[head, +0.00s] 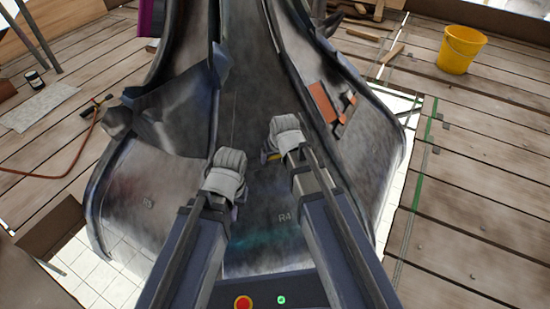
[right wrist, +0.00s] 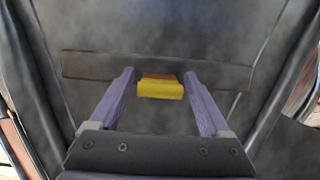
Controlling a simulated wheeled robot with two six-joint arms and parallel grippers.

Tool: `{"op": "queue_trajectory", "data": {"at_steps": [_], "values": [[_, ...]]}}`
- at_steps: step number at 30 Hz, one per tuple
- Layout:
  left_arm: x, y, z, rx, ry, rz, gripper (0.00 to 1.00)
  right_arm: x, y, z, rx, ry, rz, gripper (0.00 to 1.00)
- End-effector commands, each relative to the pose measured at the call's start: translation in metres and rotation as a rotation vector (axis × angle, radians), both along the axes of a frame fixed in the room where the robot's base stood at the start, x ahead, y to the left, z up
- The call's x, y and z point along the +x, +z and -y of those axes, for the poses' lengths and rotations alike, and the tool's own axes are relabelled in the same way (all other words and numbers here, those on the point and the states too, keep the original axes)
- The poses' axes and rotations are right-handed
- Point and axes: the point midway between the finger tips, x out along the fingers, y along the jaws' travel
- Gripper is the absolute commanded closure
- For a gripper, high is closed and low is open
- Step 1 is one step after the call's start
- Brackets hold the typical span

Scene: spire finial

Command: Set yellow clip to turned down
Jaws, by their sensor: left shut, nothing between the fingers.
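The yellow clip (right wrist: 160,90) sits in front of a dark horizontal strip on the grey panel in the right wrist view, with an orange-brown part at its top edge. I cannot tell which way it is turned. A bit of yellow (head: 271,156) shows beside my right gripper (head: 286,135) in the head view. In the right wrist view, the purple fingers of my right gripper (right wrist: 158,74) are spread, one on each side of the clip, with gaps between. My left gripper (head: 228,165) is shut and empty, lower left of the right one; its fingertips are mostly hidden.
The tall dark spire (head: 170,190) has flaring panels, marked R3 and R4. An orange-brown patch (head: 323,102) lies on its right panel. A yellow bucket (head: 460,50) stands on planks at the right. A red hose (head: 85,150) lies at the left.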

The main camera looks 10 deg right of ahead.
Motion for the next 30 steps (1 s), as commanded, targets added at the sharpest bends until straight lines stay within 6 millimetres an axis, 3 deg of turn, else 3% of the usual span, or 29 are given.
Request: {"op": "queue_trajectory", "data": {"at_steps": [2, 21, 30], "values": [[0.0, 0.0, 0.0, 0.0, 0.0, 0.0, 1.0, 0.0, 0.0, 0.0, 0.0, 0.0, 0.0, 0.3], [0.0, -0.0001, 0.0, 0.0, 0.0, 0.0, 1.0, -0.0001, 0.0, 0.0, 0.0, 0.0, 0.0, 0.99], [0.0, 0.0078, 0.0, 0.0, 0.0, 0.0, 1.0, 0.0056, 0.0028, -0.0009, -0.01, 0.0, -0.063, 0.99]]}}
